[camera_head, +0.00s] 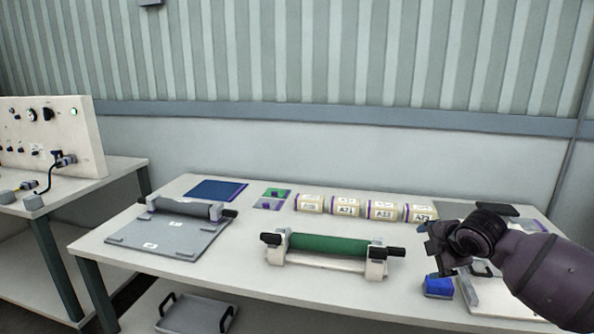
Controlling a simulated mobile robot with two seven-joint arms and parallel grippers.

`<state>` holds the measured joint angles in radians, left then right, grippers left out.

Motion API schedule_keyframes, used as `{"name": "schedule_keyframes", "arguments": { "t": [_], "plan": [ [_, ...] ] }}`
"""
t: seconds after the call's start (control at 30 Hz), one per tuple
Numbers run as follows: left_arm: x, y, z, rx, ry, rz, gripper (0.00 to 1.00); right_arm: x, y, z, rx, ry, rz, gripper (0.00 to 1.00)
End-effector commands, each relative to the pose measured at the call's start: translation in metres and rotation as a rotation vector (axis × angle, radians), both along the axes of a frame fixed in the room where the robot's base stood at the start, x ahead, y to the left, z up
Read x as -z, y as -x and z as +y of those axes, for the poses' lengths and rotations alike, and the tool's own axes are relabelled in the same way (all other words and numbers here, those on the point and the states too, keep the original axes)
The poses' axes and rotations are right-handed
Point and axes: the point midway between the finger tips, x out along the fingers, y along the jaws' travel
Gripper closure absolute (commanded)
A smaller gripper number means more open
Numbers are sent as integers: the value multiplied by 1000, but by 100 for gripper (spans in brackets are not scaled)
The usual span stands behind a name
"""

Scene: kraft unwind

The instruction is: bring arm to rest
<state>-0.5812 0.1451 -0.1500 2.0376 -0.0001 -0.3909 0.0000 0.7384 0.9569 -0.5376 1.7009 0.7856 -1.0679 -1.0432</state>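My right arm (545,268) comes in from the right edge over the right end of the white table. My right gripper (436,252) is dark, seen from the side, and hangs above the table near a blue block (438,286). Its fingers overlap, so I cannot tell whether they are open or shut. I see nothing clearly held in it. My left arm and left gripper are not in view.
A green roller (330,246) lies in a white stand on the table (225,268). A grey roller (186,208) sits on a grey board (160,234). Labelled rolls (347,207) stand behind. A side table holds a switch panel (75,130). The table's front middle is clear.

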Motion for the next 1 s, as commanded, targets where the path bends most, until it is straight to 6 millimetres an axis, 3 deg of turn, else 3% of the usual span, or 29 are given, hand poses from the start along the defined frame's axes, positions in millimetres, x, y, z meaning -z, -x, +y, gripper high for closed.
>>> {"name": "schedule_keyframes", "arguments": {
  "t": [0.17, 0.3, 0.43, 0.7, 1.0],
  "plan": [
    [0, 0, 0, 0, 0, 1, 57, 27, 13, 41, 145, -322, -118, 0],
    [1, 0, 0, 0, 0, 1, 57, 52, 38, 66, 254, -602, -172, 0],
    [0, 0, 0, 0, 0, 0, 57, 75, 67, 79, 343, -819, -194, 0],
    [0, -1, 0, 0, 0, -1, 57, 124, 139, 81, 523, -1117, -215, 0],
    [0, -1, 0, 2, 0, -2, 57, 188, 236, 59, 754, -1188, -217, 0]
  ]
}}
